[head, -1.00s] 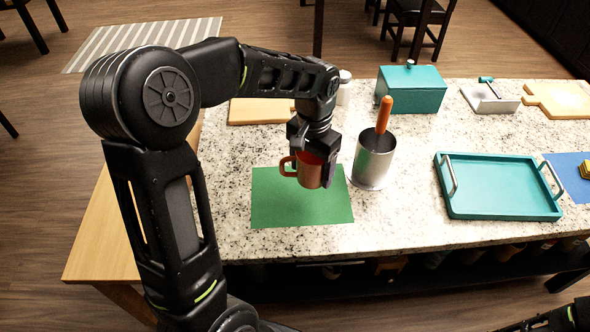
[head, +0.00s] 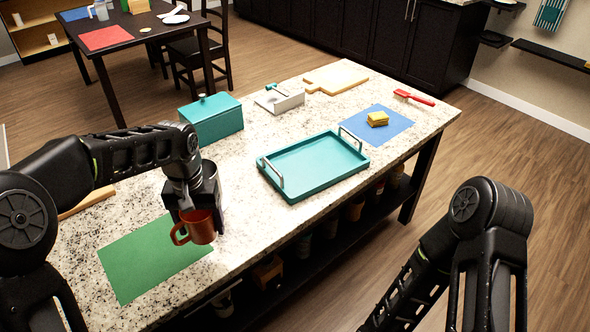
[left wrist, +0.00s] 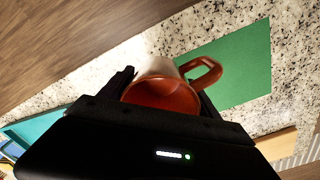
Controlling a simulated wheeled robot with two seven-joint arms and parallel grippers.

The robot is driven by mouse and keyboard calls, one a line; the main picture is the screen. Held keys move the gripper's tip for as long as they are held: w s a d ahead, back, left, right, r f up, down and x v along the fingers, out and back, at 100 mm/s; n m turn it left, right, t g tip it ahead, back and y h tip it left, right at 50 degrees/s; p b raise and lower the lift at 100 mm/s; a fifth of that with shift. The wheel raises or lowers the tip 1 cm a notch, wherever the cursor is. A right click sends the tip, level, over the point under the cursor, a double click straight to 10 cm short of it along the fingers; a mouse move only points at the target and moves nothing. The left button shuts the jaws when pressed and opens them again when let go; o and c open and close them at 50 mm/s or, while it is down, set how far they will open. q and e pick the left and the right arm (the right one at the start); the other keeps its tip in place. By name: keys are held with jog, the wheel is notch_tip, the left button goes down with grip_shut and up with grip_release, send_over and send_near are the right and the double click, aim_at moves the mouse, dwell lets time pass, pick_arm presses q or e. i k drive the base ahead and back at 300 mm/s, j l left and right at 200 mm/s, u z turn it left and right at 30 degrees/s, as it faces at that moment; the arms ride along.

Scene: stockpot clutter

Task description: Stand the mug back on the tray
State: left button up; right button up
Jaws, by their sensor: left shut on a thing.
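An orange-brown mug (head: 201,228) is held upright in my left gripper (head: 196,212), above the counter by the right edge of the green mat. Its handle points left in the head view. In the left wrist view the mug (left wrist: 163,97) sits between the two fingers, with its open mouth toward the camera. The teal tray (head: 312,168) with two metal handles lies on the counter to the right of the mug, and its floor is empty. My right arm shows at the lower right of the head view, but its gripper is out of sight.
A green mat (head: 150,262) lies at the counter's near left. The metal canister (head: 210,172) stands partly hidden behind my left gripper. A teal box (head: 212,122) stands behind the tray.

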aim_at(309, 166)
jog(key=i+l+z, duration=0.2)
jog(key=i+l, duration=0.2)
jog(key=i+l+z, duration=0.15)
jog(key=i+l, duration=0.2)
jog(key=i, duration=0.15)
jog(key=i+l+z, duration=0.2)
jog(key=i, duration=0.25)
jog(key=l, duration=0.1)
